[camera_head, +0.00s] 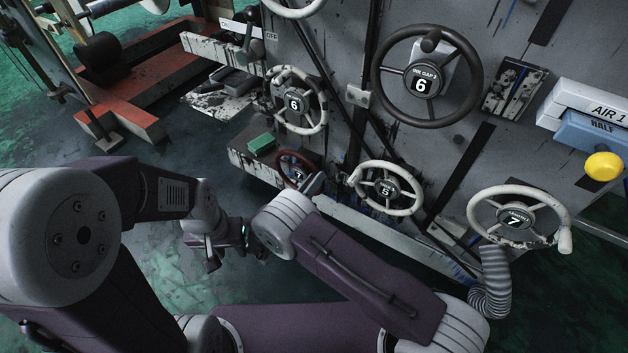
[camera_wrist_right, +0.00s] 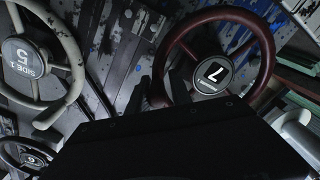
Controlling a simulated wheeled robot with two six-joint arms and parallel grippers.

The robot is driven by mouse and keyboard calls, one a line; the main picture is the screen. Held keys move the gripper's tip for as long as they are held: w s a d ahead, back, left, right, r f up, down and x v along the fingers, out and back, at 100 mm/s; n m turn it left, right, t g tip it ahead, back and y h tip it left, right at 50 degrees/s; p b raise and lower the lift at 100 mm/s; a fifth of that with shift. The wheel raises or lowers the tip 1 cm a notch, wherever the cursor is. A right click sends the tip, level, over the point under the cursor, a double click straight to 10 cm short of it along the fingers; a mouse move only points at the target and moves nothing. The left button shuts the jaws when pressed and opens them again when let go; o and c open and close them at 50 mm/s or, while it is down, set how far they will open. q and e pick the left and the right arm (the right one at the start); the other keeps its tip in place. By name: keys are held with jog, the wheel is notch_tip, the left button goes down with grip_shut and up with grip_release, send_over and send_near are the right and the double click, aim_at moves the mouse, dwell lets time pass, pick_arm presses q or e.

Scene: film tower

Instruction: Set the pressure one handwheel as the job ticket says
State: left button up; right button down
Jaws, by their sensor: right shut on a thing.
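A dark red handwheel (camera_head: 290,159) sits low on the panel, half behind my right forearm in the head view. In the right wrist view the dark red handwheel (camera_wrist_right: 265,65) has a black hub showing a 7, tilted in the picture; its small lettering is too small to read surely. My right gripper (camera_wrist_right: 160,88) is shut on this wheel's rim at its left side in the wrist view. In the head view its fingers are hidden. My left gripper (camera_head: 226,254) hangs apart from the panel above the floor; its finger opening is unclear. No job ticket is readable.
A pale handwheel showing 5 (camera_head: 413,197) is close right of the red one. Other wheels show 6 (camera_head: 323,108), 6 on the dark one (camera_head: 377,70) and 7 (camera_head: 484,199). A green block (camera_head: 261,144) lies on a ledge left. The dark floor (camera_head: 190,150) is open at left.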

jog(key=shift+s+d+f+h, duration=0.1)
jog(key=shift+s+d+h, duration=0.1)
jog(key=shift+d+h, duration=0.15)
jog(key=c, duration=1.3)
grip_release()
jog(key=shift+a, duration=0.1)
